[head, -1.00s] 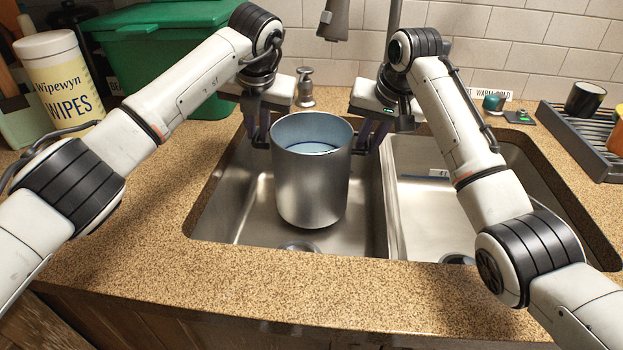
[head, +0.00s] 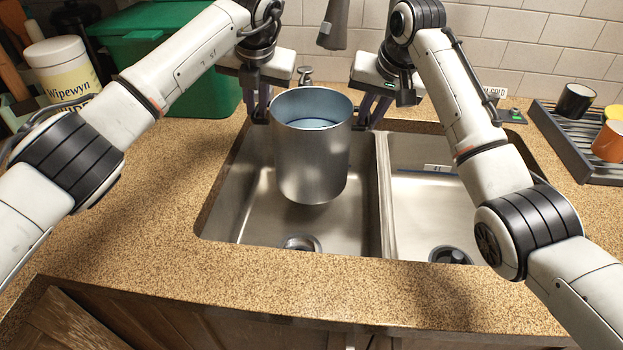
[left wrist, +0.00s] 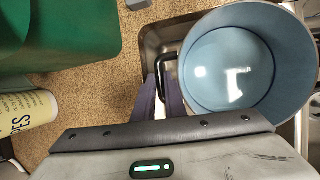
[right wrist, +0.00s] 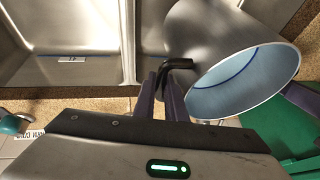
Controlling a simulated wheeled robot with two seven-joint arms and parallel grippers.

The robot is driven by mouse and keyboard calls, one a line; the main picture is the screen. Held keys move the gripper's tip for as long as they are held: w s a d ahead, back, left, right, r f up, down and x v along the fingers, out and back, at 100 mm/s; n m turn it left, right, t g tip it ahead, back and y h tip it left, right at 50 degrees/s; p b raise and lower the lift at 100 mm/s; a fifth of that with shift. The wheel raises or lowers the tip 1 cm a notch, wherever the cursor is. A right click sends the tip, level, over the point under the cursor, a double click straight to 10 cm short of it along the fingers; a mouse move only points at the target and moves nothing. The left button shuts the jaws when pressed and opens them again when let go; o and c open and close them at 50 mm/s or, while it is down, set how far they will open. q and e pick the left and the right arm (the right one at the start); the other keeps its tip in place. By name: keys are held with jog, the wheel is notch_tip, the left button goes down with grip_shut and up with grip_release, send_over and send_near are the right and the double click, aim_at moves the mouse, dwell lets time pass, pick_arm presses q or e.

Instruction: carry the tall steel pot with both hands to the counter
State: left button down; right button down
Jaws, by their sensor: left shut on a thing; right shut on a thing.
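The tall steel pot (head: 312,165) hangs upright over the left basin of the sink, its base above the basin floor. Its inside is pale blue with a darker blue line. My left gripper (head: 258,118) is shut on the pot's left handle; in the left wrist view the fingers (left wrist: 165,95) close at the black handle (left wrist: 168,72) of the pot (left wrist: 235,60). My right gripper (head: 368,122) is shut on the opposite handle; in the right wrist view its fingers (right wrist: 168,95) meet the black handle (right wrist: 178,64) beside the pot (right wrist: 240,80). The speckled counter (head: 150,215) surrounds the sink.
The right basin (head: 430,200) is empty beside a steel divider. The faucet (head: 334,25) hangs behind the pot. A green bin (head: 190,80) and wipes tub (head: 60,68) stand back left. A rack (head: 570,140) with cups is at right. The counter front left is clear.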

pick_arm(q)
jog(key=shift+r, duration=0.3)
pick_arm(e)
jog(key=shift+r, duration=0.35)
